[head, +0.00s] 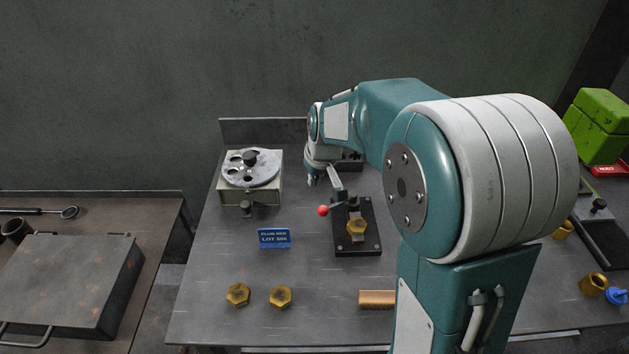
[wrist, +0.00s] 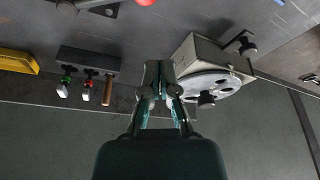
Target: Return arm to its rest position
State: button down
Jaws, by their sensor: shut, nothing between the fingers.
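My arm (head: 440,170), teal with pale grey covers, reaches from the lower right over the workbench and bends down at its far end. My gripper (head: 312,180) hangs above the back of the bench, between the grey disc-topped box and the black lever fixture. The wrist view shows my gripper (wrist: 158,72) with its fingers together and nothing between them. The arm hides part of the bench's middle and right side.
The disc-topped box (head: 265,190) stands left of my gripper. The lever fixture (head: 343,246) has a red knob (head: 323,210) and carries a brass hex piece (head: 356,227). A tool rack (wrist: 90,62) is at the back. Two hex pieces (head: 238,294) lie in front.

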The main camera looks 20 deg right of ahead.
jog(key=shift+d, duration=0.25)
jog(key=s+r, duration=0.3)
jog(key=s, duration=0.5)
jog(key=s+r+m+t, duration=0.1)
jog(key=s+r, duration=0.2)
jog(key=s, duration=0.6)
jog(key=s+a+r+m+t, duration=0.1)
jog(key=s+r, duration=0.2)
jog(key=s, duration=0.6)
jog(key=shift+r+h, duration=0.3)
